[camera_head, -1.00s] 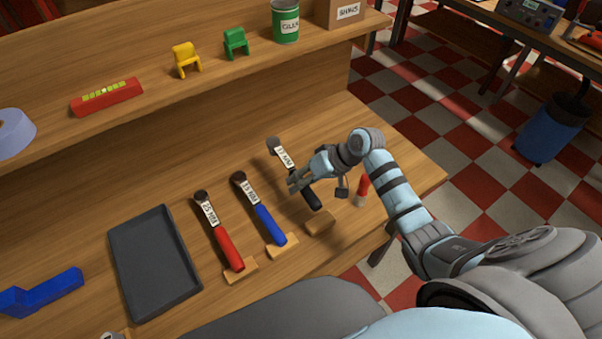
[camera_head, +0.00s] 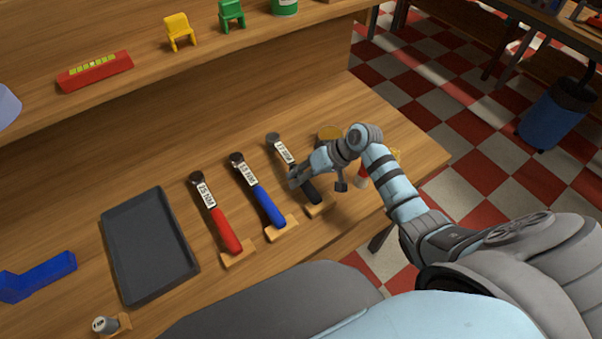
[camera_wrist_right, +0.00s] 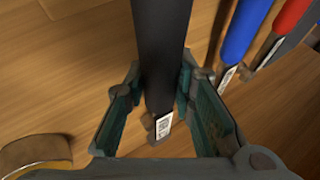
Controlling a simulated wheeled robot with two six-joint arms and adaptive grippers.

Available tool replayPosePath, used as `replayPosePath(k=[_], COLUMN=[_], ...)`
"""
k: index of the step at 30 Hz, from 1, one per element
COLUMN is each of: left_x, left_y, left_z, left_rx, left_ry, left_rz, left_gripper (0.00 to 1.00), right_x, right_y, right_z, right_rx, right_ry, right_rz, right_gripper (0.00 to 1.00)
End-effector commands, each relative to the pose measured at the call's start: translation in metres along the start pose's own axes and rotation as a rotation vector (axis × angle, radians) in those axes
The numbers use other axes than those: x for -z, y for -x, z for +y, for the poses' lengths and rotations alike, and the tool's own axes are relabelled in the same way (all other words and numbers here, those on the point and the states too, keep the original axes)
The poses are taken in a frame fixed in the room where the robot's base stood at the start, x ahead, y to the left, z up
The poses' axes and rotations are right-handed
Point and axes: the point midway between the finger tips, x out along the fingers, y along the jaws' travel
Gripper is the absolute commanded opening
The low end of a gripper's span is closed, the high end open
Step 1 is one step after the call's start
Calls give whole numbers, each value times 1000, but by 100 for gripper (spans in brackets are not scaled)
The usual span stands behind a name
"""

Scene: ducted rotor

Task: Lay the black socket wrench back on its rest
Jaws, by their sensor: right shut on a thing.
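The black socket wrench (camera_head: 283,152) has a black handle and a white label. My right gripper (camera_head: 297,179) is shut on it, with the fingers on either side of the black shaft (camera_wrist_right: 160,50) in the wrist view. Its wooden rest (camera_head: 318,210) is under the handle end, near the bench's front edge. The handle end overlaps the rest in the head view; I cannot tell whether they touch. The wrench lies roughly parallel to the blue wrench (camera_head: 264,202). My left gripper is out of view.
The blue wrench and the red wrench (camera_head: 222,228) lie on their rests to the left. A dark tray (camera_head: 150,248) lies further left. A round tan-topped object (camera_head: 328,132) stands behind my right gripper. A red and white item (camera_head: 361,178) is partly hidden by my arm.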

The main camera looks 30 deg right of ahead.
Motion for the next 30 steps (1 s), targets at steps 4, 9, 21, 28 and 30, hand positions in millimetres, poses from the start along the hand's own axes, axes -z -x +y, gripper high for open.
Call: replayPosePath(k=[4, 9, 21, 28, 30], left_x=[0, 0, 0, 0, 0], left_y=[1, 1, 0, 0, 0], left_z=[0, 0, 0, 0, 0], left_rx=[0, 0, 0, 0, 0], left_ry=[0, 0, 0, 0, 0], left_rz=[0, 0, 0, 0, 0], left_gripper=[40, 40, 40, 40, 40], right_x=[1, 1, -1, -2, -2], right_y=[1, 1, -4, -4, -4], right_z=[-1, -1, 3, 3, 3], right_rx=[1, 1, 1, 0, 0], right_ry=[1, 1, 2, 1, 1], right_rz=[2, 2, 1, 1, 1], right_gripper=[0, 0, 0, 47, 47])
